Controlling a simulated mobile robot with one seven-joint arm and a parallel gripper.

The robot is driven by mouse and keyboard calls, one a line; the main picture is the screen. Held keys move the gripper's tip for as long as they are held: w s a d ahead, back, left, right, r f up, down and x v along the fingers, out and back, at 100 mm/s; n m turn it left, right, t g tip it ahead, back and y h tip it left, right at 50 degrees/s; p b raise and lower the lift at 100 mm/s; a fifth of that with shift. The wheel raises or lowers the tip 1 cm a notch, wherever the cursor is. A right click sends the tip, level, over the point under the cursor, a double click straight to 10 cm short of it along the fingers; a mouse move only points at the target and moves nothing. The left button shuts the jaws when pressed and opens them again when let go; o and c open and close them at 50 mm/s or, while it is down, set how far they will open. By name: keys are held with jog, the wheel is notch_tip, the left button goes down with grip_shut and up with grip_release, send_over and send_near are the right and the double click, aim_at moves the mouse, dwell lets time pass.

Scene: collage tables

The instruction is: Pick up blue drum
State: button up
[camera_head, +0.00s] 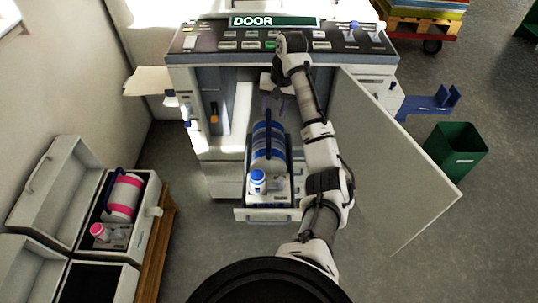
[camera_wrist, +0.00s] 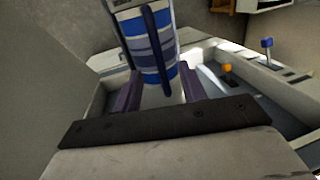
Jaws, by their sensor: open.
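The blue drum (camera_head: 262,149) is a white cylinder with blue bands and a dark blue handle bar. It lies in the pulled-out drawer (camera_head: 242,215) of the machine. My gripper (camera_head: 273,103) is open, just beyond the drum's far end in the head view. I cannot tell the exact gap to the drum.
A blue-capped bottle (camera_head: 257,180) stands in the drawer before the drum. The open machine door (camera_head: 385,150) is right of my arm. A case (camera_head: 150,222) with a pink drum (camera_head: 124,194) sits at left. A green bin (camera_head: 456,150) stands at right.

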aim_at(269, 133)
jog(key=f, duration=0.2)
jog(key=a+f+b, duration=0.1)
jog(key=f, duration=0.4)
jog(key=shift+s+a+f+b, duration=0.15)
jog(key=shift+a+f+b, duration=0.15)
jog(key=shift+a+f, duration=0.05)
jog(key=f, duration=0.2)
jog(key=s+f+p, duration=0.1)
jog(key=f, duration=0.1)
jog(key=shift+a+f, duration=0.15)
jog(key=shift+f, duration=0.5)
grip_shut()
jog(key=shift+w+r+p, duration=0.1)
jog(key=shift+r+p, duration=0.05)
jog(key=shift+p, duration=0.15)
